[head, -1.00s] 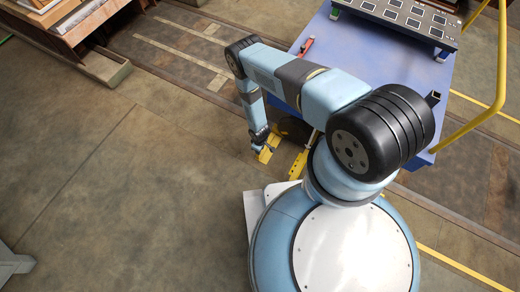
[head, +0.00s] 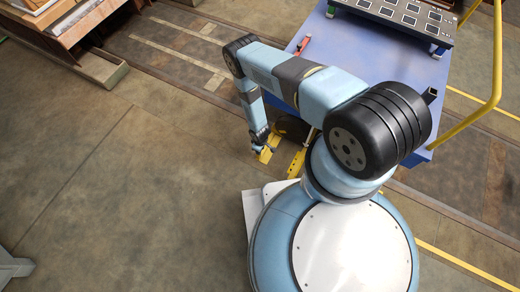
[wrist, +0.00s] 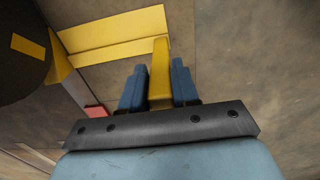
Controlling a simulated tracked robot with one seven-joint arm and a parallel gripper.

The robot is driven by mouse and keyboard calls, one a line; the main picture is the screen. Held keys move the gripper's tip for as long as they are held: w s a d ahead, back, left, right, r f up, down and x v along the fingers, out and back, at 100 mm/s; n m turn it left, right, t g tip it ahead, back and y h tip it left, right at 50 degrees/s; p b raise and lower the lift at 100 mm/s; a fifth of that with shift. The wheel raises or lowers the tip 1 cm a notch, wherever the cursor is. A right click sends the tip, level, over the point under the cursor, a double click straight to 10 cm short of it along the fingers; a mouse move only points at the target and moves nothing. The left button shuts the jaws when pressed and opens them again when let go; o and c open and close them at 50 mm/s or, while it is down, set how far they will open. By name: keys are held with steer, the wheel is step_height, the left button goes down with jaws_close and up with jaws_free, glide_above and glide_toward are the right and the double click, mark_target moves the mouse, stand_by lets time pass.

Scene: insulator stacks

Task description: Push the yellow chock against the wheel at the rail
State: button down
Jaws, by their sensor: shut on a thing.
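The yellow chock (head: 266,155) lies on the floor beside the dark wheel (head: 291,128) at the corner of the blue cart. In the wrist view the chock (wrist: 115,36) shows its yellow faces and an upright handle (wrist: 160,70). My gripper (head: 262,143) is low over the chock. In the wrist view my gripper (wrist: 159,84) is shut on this handle, one blue finger on each side. The wheel (wrist: 22,55) shows there as a dark disc with a yellow mark. The chock's left end is close to the wheel's edge; I cannot tell whether they touch.
The blue cart (head: 405,75) stands at the upper right with a dark panel tray (head: 400,15) and a yellow handrail (head: 496,70). Another yellow piece (head: 298,160) is right of the chock, partly hidden by my arm. The floor (head: 130,200) at the left is open.

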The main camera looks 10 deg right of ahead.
steer(key=shift+d, duration=0.1)
steer(key=c, duration=0.8)
jaws_free()
steer(key=shift+o, duration=0.2)
step_height(320, 180, up, 22)
steer(key=shift+f, duration=0.15)
stand_by(0.8)
stand_by(0.4)
